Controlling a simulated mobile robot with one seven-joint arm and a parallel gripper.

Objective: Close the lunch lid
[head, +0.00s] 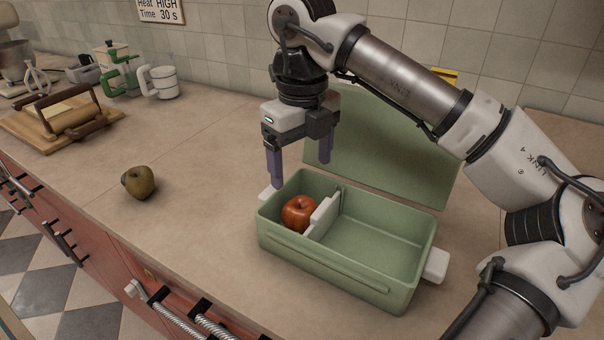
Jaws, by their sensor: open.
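A green lunch box (330,262) sits open on the counter. Its green lid (385,150) stands raised at the back, leaning away from the box. A red apple (298,213) lies in the left compartment, beside a white divider (322,215). The right compartment is empty. White latches show at the left and right ends of the box. My gripper (298,174) is open and empty, pointing down above the box's left back corner, in front of the lid's left part. My gripper and arm hide part of the lid.
A greenish-brown fruit (140,183) lies on the counter to the left. A wooden board with a rolling pin (70,120), white mugs (160,82) and other kitchenware stand at the back left. The tiled wall is behind. Counter between fruit and box is clear.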

